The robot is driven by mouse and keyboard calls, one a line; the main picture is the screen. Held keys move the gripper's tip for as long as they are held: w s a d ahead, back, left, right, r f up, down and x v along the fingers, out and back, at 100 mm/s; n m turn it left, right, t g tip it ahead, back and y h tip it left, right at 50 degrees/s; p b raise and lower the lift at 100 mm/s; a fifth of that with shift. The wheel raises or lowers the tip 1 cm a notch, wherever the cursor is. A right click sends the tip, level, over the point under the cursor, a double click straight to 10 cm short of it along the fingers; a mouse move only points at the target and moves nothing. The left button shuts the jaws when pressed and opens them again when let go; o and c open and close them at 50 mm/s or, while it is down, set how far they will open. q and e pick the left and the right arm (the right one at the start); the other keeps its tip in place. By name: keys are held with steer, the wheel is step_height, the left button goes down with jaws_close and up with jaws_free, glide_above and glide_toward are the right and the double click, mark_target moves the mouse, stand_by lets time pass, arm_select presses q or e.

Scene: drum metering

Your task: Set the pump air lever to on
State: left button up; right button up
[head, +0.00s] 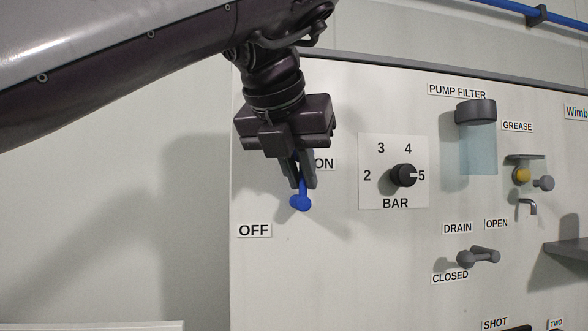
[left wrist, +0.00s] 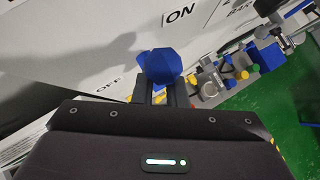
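The pump air lever (head: 301,202) is blue and sits on the pale panel between the OFF label (head: 254,230) at lower left and the ON label (head: 325,163) at upper right. Its arm points up from the round hub, beside the ON label. My left gripper (head: 301,183) comes from above, its two fingers on either side of the lever arm and apparently shut on it; the fingers hide the arm's upper part. In the left wrist view the blue lever (left wrist: 161,66) shows at the fingertips. My right gripper is not in view.
To the right are the black BAR knob (head: 404,175), the pump filter (head: 477,140), the grease fittings (head: 522,174) and the grey drain lever (head: 478,257). A grey shelf (head: 570,250) juts out at the right edge. The panel below the blue lever is clear.

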arm_select(q)
steer(key=shift+o, duration=1.1)
steer(key=shift+w+a+r, duration=0.1)
steer(key=shift+a+r, duration=0.1)
steer(key=shift+r, duration=0.5)
steer(key=shift+o, duration=0.6)
steer(key=shift+w+d, duration=0.1)
steer(key=shift+w, duration=0.1)
steer(key=shift+w+d+f, duration=0.35)
steer(key=shift+d, duration=0.05)
steer(key=shift+s+f, duration=0.1)
steer(key=shift+s, duration=0.05)
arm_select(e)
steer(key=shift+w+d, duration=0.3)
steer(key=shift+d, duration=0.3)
arm_select(q)
steer(key=shift+a, duration=0.1)
steer(key=v, duration=0.8)
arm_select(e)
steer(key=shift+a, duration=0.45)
arm_select(q)
steer(key=shift+f, duration=0.15)
